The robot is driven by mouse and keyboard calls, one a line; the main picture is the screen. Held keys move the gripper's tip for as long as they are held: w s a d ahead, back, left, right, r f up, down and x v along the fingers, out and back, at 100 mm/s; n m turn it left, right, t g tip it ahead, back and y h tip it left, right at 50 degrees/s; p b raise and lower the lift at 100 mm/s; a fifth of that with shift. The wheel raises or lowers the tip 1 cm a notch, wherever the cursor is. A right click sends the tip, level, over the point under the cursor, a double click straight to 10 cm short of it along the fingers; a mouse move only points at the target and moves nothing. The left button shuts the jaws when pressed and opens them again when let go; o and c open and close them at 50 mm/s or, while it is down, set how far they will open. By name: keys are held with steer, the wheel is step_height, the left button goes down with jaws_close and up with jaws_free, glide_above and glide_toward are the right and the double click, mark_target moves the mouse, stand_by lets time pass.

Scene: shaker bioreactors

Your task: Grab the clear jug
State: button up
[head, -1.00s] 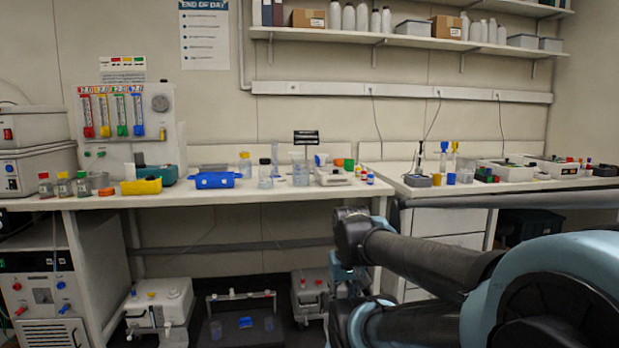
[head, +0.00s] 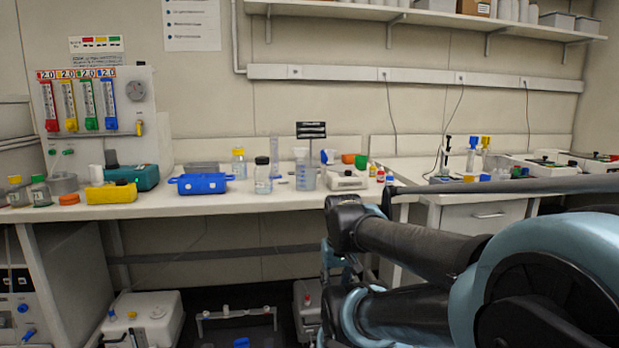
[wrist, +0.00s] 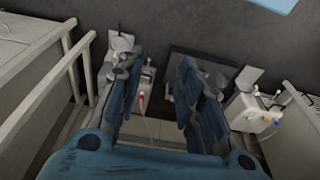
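A clear jug (head: 306,178) with marks on its side stands upright on the bench, near its front edge, in the head view. A glass bottle with a black cap (head: 263,176) stands to its left. My gripper (wrist: 155,85) is open and empty in the wrist view, its two blue fingers well apart above the floor. In the head view my gripper hangs partly hidden below bench height, right of the jug and apart from it. The jug is not in the wrist view.
A blue tray (head: 202,184) and a yellow rack (head: 111,193) sit further left on the bench. A white scale-like device (head: 347,181) stands right of the jug. White machines (head: 146,320) stand on the floor under the bench.

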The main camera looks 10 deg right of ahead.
mark_target(305, 172)
steer(key=shift+w+a, duration=0.3)
steer(key=shift+w, duration=0.05)
